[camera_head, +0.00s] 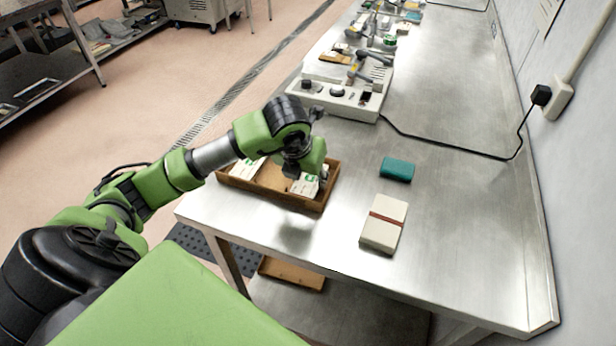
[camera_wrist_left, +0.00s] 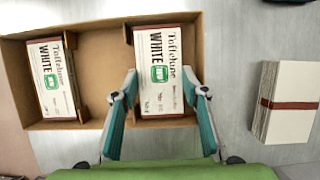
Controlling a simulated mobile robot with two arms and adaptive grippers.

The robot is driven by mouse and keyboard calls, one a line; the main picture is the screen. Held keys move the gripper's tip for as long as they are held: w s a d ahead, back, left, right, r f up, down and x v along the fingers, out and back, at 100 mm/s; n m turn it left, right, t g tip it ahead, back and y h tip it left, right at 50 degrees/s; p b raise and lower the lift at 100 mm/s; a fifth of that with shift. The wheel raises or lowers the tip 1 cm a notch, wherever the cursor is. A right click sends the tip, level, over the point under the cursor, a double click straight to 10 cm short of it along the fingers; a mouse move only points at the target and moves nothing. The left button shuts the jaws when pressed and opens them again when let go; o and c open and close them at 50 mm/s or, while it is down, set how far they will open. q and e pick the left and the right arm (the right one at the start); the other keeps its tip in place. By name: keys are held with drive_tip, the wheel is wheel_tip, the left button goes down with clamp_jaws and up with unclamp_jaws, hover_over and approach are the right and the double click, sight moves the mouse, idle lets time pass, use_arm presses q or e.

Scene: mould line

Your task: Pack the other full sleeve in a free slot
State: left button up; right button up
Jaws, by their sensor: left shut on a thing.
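A brown cardboard box (camera_head: 262,189) with dividers lies near the table's left edge; its rim also shows in the wrist view (camera_wrist_left: 100,20). One white sleeve (camera_wrist_left: 53,78), printed "WHITE" with a green label, lies in its left compartment. Another such sleeve (camera_wrist_left: 161,58) is at the right compartment, between the fingers of my left gripper (camera_wrist_left: 160,88). That gripper (camera_head: 310,178) is shut on this sleeve. The middle compartment looks empty. Whether the held sleeve rests on the box floor I cannot tell. My right gripper is not in view.
A cream block with a red-brown band (camera_head: 385,222) and a teal block (camera_head: 397,168) lie right of the box. A black cable runs to a wall plug (camera_head: 541,95). The table's front right is clear.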

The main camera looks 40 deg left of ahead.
use_arm(q)
drive_tip(key=shift+f+b, duration=0.1)
drive_tip(key=shift+b, duration=0.25)
idle(0.6)
idle(0.3)
drive_tip(key=o, duration=1.1)
drive_tip(key=v, duration=1.2)
drive_tip(key=shift+s, duration=0.1)
